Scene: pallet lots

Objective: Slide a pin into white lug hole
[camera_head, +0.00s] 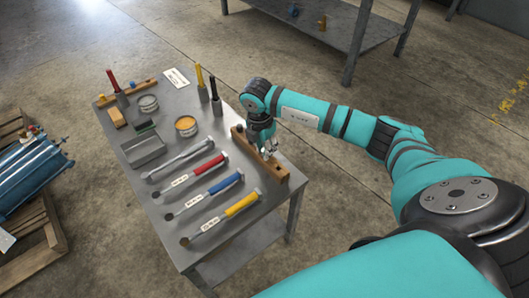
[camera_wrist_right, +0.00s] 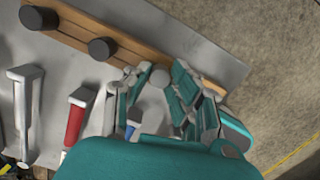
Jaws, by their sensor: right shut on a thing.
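My right gripper (camera_head: 268,152) is down at the wooden rack (camera_head: 282,174) along the table's right edge. In the right wrist view, the gripper (camera_wrist_right: 155,85) is closed around a pin, which its fingers largely hide. Two dark round pin heads (camera_wrist_right: 40,17) (camera_wrist_right: 102,48) stand in the rack beside it. The white lug (camera_head: 180,158) lies on the table left of the rack, the farthest of a row. The red lug (camera_head: 190,175), blue lug (camera_head: 207,192) and yellow lug (camera_head: 225,215) lie nearer. My left gripper is not visible.
The grey table (camera_head: 160,218) also holds an open grey tray (camera_head: 144,151), two round tins (camera_head: 186,125) (camera_head: 148,102), and upright red, yellow and dark markers at the back. A pallet (camera_head: 35,238) with blue cylinders stands left. A shelf (camera_head: 310,22) stands behind.

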